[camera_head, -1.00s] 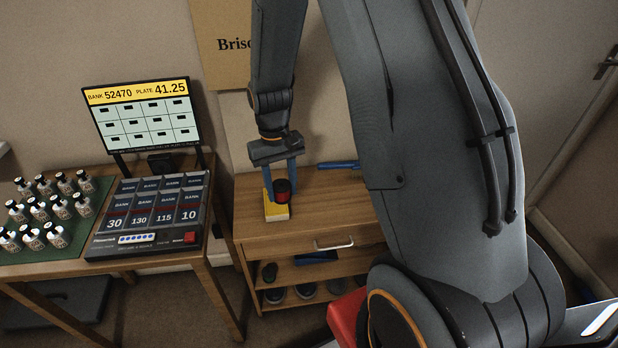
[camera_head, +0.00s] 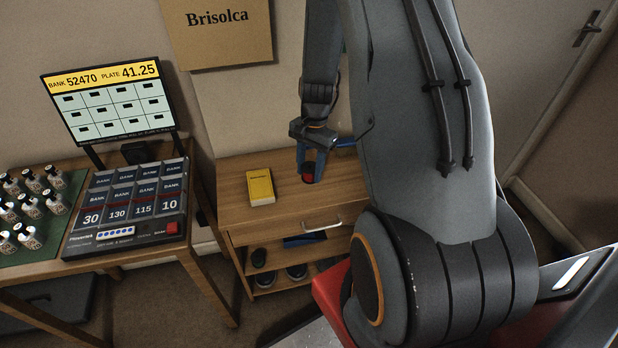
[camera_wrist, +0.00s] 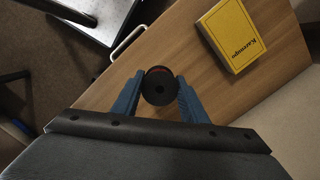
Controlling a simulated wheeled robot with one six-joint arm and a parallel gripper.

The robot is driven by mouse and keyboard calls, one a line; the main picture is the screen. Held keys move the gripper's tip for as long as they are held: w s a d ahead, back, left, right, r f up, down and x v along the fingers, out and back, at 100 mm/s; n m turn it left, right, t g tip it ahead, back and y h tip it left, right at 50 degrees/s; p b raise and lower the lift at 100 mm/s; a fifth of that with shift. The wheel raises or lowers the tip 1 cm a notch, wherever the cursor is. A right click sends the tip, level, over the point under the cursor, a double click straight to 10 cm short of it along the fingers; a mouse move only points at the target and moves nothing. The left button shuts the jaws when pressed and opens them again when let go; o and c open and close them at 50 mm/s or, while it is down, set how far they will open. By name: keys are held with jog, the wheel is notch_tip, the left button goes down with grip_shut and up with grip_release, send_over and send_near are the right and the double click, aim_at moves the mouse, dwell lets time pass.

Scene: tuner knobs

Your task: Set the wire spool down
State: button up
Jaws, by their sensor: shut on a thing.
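The wire spool (camera_head: 309,174) is small, dark and red. It also shows in the wrist view (camera_wrist: 159,87) as a round black end with a hole and a reddish rim behind it. My gripper (camera_head: 309,178) is shut on the spool, with a blue finger on each side of it in the wrist view (camera_wrist: 157,92). The spool is over the wooden cabinet top (camera_head: 236,201), to the right of the yellow box. I cannot tell whether its underside touches the wood.
The yellow box (camera_head: 259,185) lies on the cabinet top, apart from the spool. A blue item (camera_head: 345,143) lies at the back, partly hidden by my arm. Bare wood surrounds the box. The cabinet handle (camera_head: 322,226) is at the front. A button panel (camera_head: 128,207) stands left.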

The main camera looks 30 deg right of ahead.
aim_at(309, 180)
jog(key=shift+f+p, duration=0.3)
jog(key=shift+f, duration=2)
jog(key=shift+f, duration=0.15)
jog(key=o, duration=1.1)
jog(key=r, duration=0.4)
jog(key=r+b, duration=0.1)
jog(key=r, duration=0.3)
jog(key=d+r+b, duration=0.1)
jog(key=r, duration=0.3)
jog(key=shift+w+d, duration=0.1)
jog(key=shift+w, duration=0.25)
jog(key=s+a+r+n, duration=0.5)
jog(key=s+a+n, duration=0.1)
jog(key=s+a, duration=0.2)
jog(key=s+a+r+n+t+h, duration=0.1)
jog(key=s+a+r+n, duration=0.5)
jog(key=s+a+n, duration=0.1)
jog(key=shift+s+a, duration=0.4)
jog(key=shift+s, duration=0.15)
